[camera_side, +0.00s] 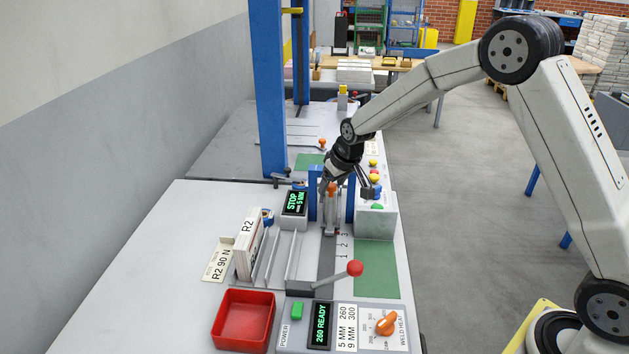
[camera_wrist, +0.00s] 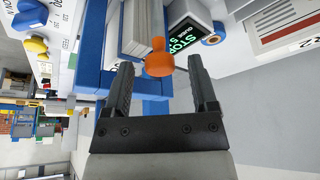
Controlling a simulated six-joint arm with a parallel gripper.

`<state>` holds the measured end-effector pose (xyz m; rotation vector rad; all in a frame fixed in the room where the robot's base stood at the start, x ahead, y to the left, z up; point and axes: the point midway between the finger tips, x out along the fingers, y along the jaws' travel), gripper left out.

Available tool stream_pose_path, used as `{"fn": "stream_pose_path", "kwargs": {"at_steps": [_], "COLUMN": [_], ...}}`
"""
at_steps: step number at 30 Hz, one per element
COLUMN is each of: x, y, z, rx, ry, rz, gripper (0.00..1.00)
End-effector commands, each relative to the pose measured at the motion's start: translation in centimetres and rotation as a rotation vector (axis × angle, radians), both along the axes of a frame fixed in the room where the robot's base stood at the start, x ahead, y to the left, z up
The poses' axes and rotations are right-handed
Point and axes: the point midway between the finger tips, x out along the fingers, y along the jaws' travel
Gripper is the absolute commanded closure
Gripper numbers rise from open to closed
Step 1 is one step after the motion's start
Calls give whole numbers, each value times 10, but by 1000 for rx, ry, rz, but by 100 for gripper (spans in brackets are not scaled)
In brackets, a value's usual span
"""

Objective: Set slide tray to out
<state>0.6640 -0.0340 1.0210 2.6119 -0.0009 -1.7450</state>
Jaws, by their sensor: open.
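My gripper (camera_side: 345,184) is at the knob, coming down from the far side. In the wrist view my open gripper (camera_wrist: 160,66) has one finger on each side of the orange knob (camera_wrist: 158,59). I cannot tell whether a finger touches it. The tray's far part is hidden by my gripper in the side view.
A display (camera_side: 294,203) reading STOP stands left of the uprights. Nearer are a lever with a red ball (camera_side: 355,268), a red bin (camera_side: 243,318) and a control panel (camera_side: 366,328).

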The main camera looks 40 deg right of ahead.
Motion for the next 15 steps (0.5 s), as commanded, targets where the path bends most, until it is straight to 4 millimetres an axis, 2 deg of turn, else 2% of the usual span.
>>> {"fn": "stream_pose_path", "kwargs": {"at_steps": [8,9,15], "x": [0,0,0], "y": [0,0,0], "z": [-1,-1,-1], "rx": [0,0,0], "ry": [0,0,0], "rz": [0,0,0], "gripper": [25,38,100]}}
